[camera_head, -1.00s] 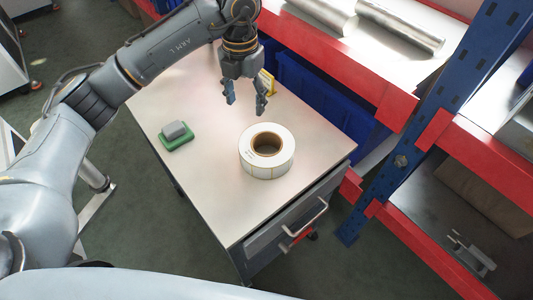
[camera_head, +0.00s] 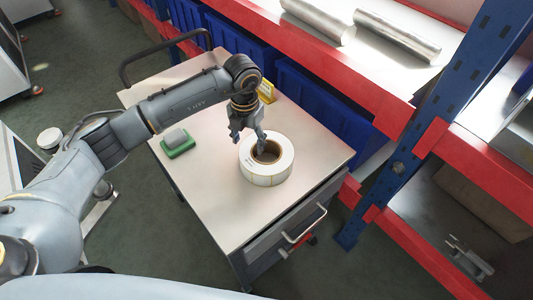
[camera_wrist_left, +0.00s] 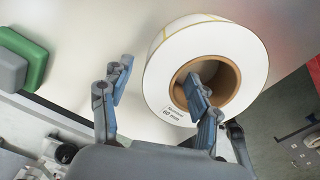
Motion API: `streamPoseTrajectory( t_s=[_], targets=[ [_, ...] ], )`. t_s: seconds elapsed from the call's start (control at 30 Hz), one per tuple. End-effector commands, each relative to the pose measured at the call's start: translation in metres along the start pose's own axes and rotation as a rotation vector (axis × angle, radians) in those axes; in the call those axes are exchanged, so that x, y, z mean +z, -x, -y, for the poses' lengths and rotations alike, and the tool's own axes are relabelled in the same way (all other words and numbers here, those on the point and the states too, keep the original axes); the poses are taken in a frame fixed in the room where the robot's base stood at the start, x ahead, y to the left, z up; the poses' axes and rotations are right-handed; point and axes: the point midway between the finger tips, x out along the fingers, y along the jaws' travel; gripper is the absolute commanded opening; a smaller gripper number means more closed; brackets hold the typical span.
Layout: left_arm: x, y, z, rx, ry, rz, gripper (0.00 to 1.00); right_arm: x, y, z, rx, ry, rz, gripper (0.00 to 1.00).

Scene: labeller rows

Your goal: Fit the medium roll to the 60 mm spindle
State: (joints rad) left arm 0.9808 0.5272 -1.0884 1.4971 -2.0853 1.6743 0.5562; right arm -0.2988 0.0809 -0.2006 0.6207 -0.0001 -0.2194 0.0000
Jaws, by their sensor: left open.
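The roll (camera_head: 282,171) is a white label roll with a brown cardboard core, lying flat on the cart top. In the left wrist view, the roll (camera_wrist_left: 245,50) carries a small tag that seems to read 60 mm. My left gripper (camera_head: 248,141) is open at the roll's far left side. In the left wrist view, one finger of the gripper (camera_wrist_left: 158,72) is over the core opening and the other is outside the roll's wall. I cannot tell how deep the fingers reach. No spindle is recognisable. My right gripper is out of view.
The cart top (camera_head: 215,210) is clear in front of the roll. A green block with a grey top (camera_head: 177,142) lies left of it, and a yellow item (camera_head: 267,91) stands behind. A red shelf rack with a blue post (camera_head: 432,115) and blue bins (camera_head: 325,105) borders the right.

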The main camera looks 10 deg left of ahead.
Motion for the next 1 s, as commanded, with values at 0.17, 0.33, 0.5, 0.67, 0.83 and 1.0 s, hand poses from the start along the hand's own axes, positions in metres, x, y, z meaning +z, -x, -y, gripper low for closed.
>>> streamPoseTrajectory(
  t_s=[0.17,0.33,0.5,0.67,0.83,1.0],
  targets=[
    [0.001,-0.019,0.000,-0.002,0.000,0.000,0.61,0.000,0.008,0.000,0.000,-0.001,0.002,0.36],
    [0.001,-0.023,0.000,0.000,-0.001,0.001,0.61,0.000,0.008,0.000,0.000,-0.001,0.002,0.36],
    [0.001,-0.023,0.000,-0.001,-0.001,0.001,0.47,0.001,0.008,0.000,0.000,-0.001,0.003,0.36],
    [0.001,-0.022,0.000,-0.001,0.000,0.001,0.14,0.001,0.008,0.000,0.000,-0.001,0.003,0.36],
    [0.001,-0.022,0.000,-0.001,0.000,0.001,0.00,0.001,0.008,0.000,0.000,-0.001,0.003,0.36],
    [0.002,-0.021,0.000,-0.002,0.000,0.004,0.00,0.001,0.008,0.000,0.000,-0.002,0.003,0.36]
  ],
)
